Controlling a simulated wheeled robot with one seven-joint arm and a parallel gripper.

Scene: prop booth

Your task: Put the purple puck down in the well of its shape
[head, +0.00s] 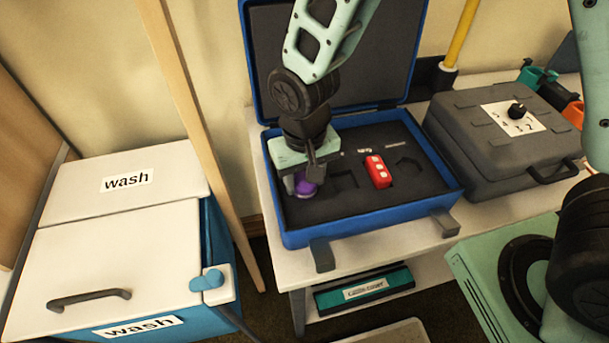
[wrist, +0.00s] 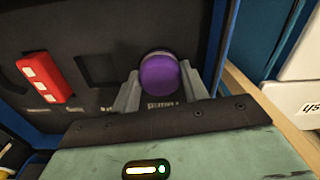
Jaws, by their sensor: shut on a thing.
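The purple puck (wrist: 159,75) is round and sits between the two fingers of my gripper (wrist: 158,90) in the wrist view. In the head view my gripper (head: 303,188) is shut on the puck (head: 306,187) over the left part of the blue case (head: 375,221). The case is open, with a dark foam insert (head: 345,209). The foam has a squarish empty well (head: 343,180) and an angular, many-sided well (head: 408,168). A label near the puck is partly hidden in the wrist view. Whether the puck touches the foam, and any well under it, I cannot tell.
A red block with white dots (head: 378,172) sits in the foam, right of the squarish well. A grey case with a dial (head: 500,130) stands to the right. A white-lidded wash bin (head: 120,255) and a wooden post (head: 205,150) are to the left.

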